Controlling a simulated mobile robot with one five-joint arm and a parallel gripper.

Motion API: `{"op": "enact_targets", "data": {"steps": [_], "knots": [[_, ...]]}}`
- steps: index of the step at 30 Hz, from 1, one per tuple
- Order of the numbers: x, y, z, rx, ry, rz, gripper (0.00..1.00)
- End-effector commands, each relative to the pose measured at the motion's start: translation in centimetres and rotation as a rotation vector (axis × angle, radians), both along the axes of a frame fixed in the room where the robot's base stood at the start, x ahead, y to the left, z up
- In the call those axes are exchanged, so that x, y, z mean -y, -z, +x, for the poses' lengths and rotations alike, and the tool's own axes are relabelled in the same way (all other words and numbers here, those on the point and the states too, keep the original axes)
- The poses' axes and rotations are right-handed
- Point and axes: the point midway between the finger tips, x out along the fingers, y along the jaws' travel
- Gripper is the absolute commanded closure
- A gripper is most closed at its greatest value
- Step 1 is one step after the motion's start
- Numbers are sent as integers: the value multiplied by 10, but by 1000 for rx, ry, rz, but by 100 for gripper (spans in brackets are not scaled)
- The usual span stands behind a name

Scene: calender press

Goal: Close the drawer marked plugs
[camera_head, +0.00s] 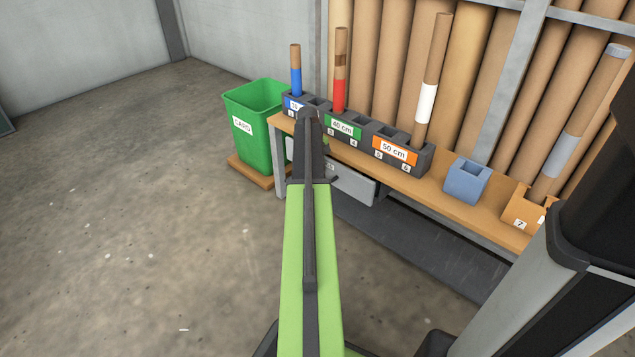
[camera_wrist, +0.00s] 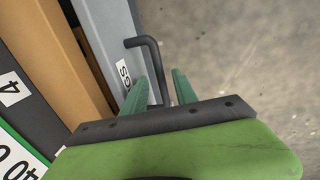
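The drawer's grey front (camera_head: 352,186) shows under the bench in the head view, partly hidden behind my arm. It stands out from the bench edge. In the wrist view the grey drawer front (camera_wrist: 108,38) carries a white label (camera_wrist: 123,73) with only its last letters, "GS", visible. A dark gap lies between this front and the bench edge, so the drawer is partly open. The dark bent handle (camera_wrist: 150,48) sticks out from the front. My gripper (camera_wrist: 163,76) is open, with one teal finger on each side of the handle. Contact cannot be told.
The wooden bench (camera_head: 460,212) carries black tube holders (camera_head: 368,141), a blue block (camera_head: 467,180) and an orange holder (camera_head: 520,209). A green bin (camera_head: 262,150) stands left of the bench. The concrete floor (camera_head: 130,220) in front is clear.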

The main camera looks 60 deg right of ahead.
Motion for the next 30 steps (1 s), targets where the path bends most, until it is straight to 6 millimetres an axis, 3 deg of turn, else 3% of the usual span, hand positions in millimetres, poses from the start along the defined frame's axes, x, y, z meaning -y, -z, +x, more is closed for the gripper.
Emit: {"op": "enact_targets", "data": {"steps": [1, 9, 17, 30], "knots": [[1, 8, 0, 0, 0, 0, 66], [1, 6, 0, 0, 0, 0, 66], [1, 6, 0, 0, -1, 0, 100], [1, 6, 0, 0, -1, 0, 100]]}}
